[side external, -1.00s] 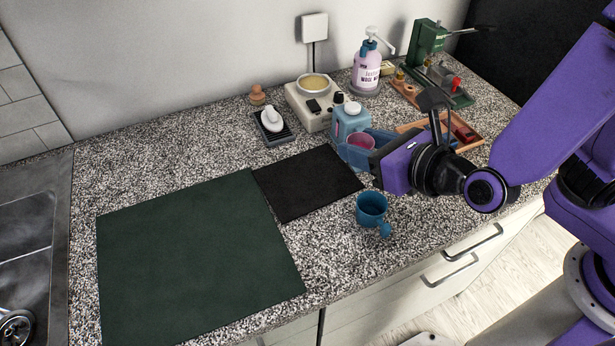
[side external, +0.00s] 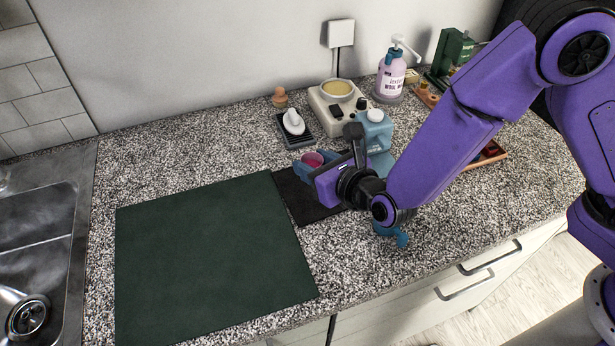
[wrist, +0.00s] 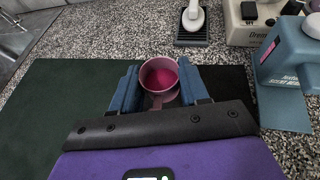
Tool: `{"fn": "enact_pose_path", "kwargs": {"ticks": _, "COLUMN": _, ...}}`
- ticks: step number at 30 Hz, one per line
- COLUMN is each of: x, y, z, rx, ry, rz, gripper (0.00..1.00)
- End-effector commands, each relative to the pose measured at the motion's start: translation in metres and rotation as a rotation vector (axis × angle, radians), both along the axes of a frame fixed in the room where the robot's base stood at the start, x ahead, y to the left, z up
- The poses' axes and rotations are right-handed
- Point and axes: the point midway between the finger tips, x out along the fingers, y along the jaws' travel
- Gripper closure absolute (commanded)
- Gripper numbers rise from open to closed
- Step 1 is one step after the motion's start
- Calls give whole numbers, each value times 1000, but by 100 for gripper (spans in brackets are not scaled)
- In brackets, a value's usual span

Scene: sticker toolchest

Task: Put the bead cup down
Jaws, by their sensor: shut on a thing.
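The bead cup (wrist: 160,78) is a pink cup with magenta contents, upright between the blue fingers of my gripper (wrist: 158,92) in the wrist view. My gripper (side external: 312,166) is shut on it. In the side view the cup's rim (side external: 313,158) shows above the fingers, near the back edge of the black mat (side external: 293,194). The fingers and wrist hide the cup's lower part, so I cannot tell its height above the surface. A large dark green mat (side external: 215,260) lies left of the black mat.
A white soap-like piece on a dark tray (side external: 294,127) sits behind the gripper. A beige warmer (side external: 338,105) and a pump bottle (side external: 391,75) are farther back. A sink (side external: 40,250) is left.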

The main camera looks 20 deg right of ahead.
Motion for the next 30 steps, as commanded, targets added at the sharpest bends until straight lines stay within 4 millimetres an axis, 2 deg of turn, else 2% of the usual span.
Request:
{"fn": "enact_pose_path", "kwargs": {"ticks": 10, "x": 14, "y": 11, "z": -22, "rx": -1, "ry": 1, "rz": -1, "gripper": 89}}
{"fn": "enact_pose_path", "kwargs": {"ticks": 17, "x": 13, "y": 11, "z": -48, "rx": -2, "ry": 1, "rz": -1, "gripper": 89}}
{"fn": "enact_pose_path", "kwargs": {"ticks": 30, "x": 13, "y": 11, "z": -53, "rx": 1, "ry": 0, "rz": -1, "gripper": 89}}
